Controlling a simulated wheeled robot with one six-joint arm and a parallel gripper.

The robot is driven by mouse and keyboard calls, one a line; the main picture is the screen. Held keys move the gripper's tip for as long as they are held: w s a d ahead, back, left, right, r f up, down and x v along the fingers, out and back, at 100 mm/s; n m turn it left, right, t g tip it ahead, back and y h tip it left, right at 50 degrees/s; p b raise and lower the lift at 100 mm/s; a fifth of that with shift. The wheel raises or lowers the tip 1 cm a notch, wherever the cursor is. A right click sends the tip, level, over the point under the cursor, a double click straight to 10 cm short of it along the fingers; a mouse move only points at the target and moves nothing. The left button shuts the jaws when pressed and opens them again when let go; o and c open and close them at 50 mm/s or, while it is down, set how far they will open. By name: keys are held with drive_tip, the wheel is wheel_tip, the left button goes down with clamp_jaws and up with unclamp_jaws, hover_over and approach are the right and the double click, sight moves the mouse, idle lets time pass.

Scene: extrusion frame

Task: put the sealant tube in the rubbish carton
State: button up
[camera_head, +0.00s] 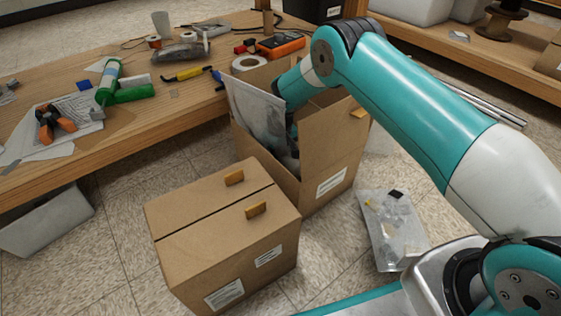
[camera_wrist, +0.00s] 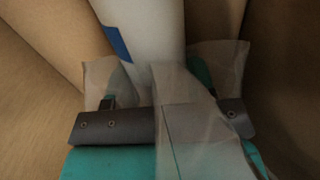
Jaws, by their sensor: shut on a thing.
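The rubbish carton (camera_head: 330,165) is the tall open cardboard box in the middle of the head view, with a translucent plastic sheet or bag (camera_head: 257,115) over its left side. My gripper (camera_wrist: 170,115) is down inside its opening, mostly hidden by the walls and my arm in the head view. In the wrist view a white cylinder with a blue patch, apparently the sealant tube (camera_wrist: 150,40), runs between the fingers, which are shut on it. Translucent film (camera_wrist: 190,110) covers part of the fingers and tube. Cardboard walls (camera_wrist: 30,80) surround them. The tube's lower end is hidden.
A closed carton (camera_head: 215,235) stands in front of the open one. A clear bag of small parts (camera_head: 393,228) lies on the floor to the right. The wooden bench (camera_head: 150,125) at left holds tools, a green bottle (camera_head: 108,82) and an orange clamp (camera_head: 57,122).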

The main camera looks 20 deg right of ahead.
drive_tip(key=shift+f, duration=0.8)
drive_tip(key=shift+r, duration=0.15)
drive_tip(key=o, duration=1.1)
